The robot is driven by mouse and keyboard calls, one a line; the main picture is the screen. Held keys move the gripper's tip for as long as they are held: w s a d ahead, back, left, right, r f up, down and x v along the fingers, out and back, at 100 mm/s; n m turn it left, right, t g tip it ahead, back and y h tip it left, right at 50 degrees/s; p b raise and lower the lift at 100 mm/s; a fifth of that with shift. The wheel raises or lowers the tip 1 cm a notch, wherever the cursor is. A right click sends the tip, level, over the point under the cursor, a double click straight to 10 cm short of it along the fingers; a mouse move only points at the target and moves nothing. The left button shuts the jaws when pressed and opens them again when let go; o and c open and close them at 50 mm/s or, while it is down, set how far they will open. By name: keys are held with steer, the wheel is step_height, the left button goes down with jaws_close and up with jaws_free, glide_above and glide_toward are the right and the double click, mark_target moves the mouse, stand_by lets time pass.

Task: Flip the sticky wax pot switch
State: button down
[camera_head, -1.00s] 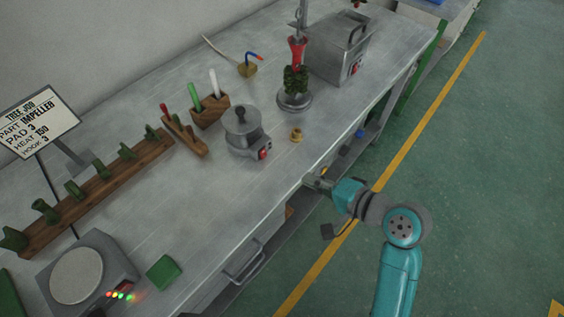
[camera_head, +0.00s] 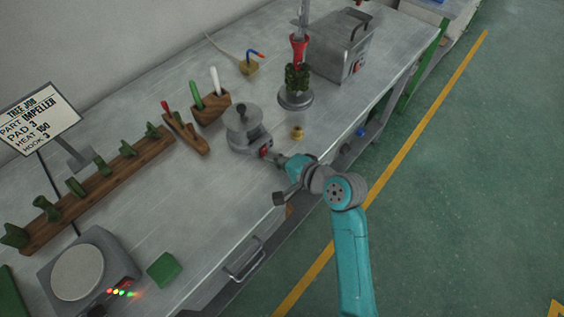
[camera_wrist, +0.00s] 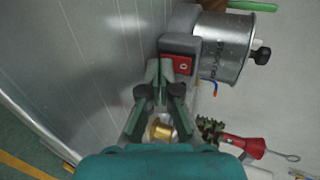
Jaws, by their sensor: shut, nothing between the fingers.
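The sticky wax pot (camera_head: 243,121) is a round metal pot with a dark-knobbed lid on a grey base, standing near the middle of the bench. Its red switch (camera_head: 265,153) is on the base's front face; in the wrist view the red switch (camera_wrist: 180,65) shows a white mark. My gripper (camera_head: 276,158) is shut and empty, with its tips right at the switch. In the wrist view my gripper (camera_wrist: 161,66) has its fingertips at the left edge of the switch. I cannot tell whether they touch it.
A small brass piece (camera_head: 298,132) stands right of the pot, close to my gripper. A metal stand with a green wax tree (camera_head: 297,78) and a grey box machine (camera_head: 343,48) are farther back. Wooden tool racks (camera_head: 186,133) stand left.

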steer(key=shift+w+a, duration=0.1)
steer(key=shift+w+a+f, duration=0.1)
steer(key=shift+w+a, duration=0.05)
steer(key=shift+a, duration=0.1)
stand_by(0.5)
steer(key=shift+r, duration=0.85)
steer(key=shift+d, duration=0.1)
